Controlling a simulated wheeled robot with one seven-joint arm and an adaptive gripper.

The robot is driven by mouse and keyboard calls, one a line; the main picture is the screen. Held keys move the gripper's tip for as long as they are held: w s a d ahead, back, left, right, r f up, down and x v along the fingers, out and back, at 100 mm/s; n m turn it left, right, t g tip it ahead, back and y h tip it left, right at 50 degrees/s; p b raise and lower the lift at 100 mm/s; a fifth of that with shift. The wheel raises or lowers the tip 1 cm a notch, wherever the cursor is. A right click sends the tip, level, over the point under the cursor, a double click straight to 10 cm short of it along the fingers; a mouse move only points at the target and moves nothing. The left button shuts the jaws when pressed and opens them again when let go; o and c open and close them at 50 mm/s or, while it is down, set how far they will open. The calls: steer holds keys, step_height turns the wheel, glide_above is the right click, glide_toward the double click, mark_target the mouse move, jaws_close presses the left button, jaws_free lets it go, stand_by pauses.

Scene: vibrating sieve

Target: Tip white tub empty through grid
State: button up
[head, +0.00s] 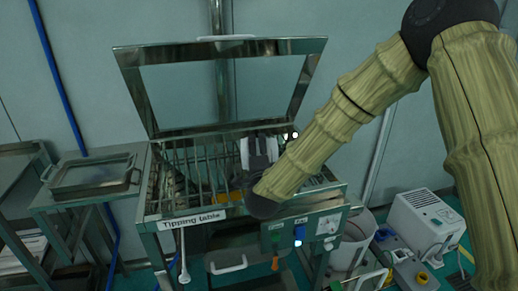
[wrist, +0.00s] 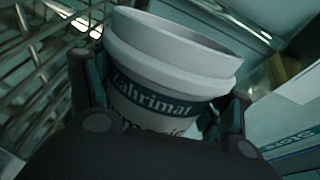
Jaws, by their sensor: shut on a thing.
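The white tub (wrist: 175,65) has a dark label band reading "Zahrimat" and sits between the two fingers of my gripper (wrist: 160,110) in the wrist view. Its open mouth faces the top of that picture; only part of the inner wall shows, and I cannot see contents. In the head view the tub (head: 245,153) is partly hidden behind the dark fingers of my gripper (head: 260,150). It is above the metal grid (head: 208,172) of the tipping table. I cannot tell its exact tilt or whether it touches the bars.
The framed lid (head: 135,95) stands open behind the grid. The front carries a "Tipping table" label (head: 194,219) and a control panel (head: 300,232). A side table (head: 70,201) with a metal tray (head: 95,180) is at left. A white machine (head: 425,225) stands on the right.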

steer(key=m, duration=0.1)
steer(key=d+f+m+b, duration=0.1)
steer(key=shift+f+m, duration=0.25)
steer(key=shift+m, duration=0.05)
steer(key=shift+w+f+m+b, duration=0.1)
steer(key=shift+f+m+b, duration=0.3)
steer(key=shift+m+b, duration=0.1)
steer(key=f+m+b, duration=0.1)
steer(key=m, duration=0.1)
steer(key=d+f+m+b, duration=0.1)
steer(key=m, duration=0.1)
steer(key=shift+f, duration=0.1)
steer(key=shift+d+r+m, duration=0.2)
steer(key=shift+r+m, duration=0.25)
steer(key=shift+m, duration=0.25)
steer(key=m, duration=0.1)
steer(key=d+r+m, duration=0.1)
steer(key=m, duration=0.1)
steer(key=shift+r, duration=0.15)
steer(key=shift+d+m+b, duration=0.2)
steer(key=shift+m+b, duration=0.1)
steer(key=shift+m, duration=0.3)
step_height(320, 180, up, 7)
steer(key=d+m+b, duration=0.2)
steer(key=m+b, duration=0.1)
steer(key=m, duration=0.2)
steer(key=shift+w+d, duration=0.15)
steer(key=shift+d, duration=0.15)
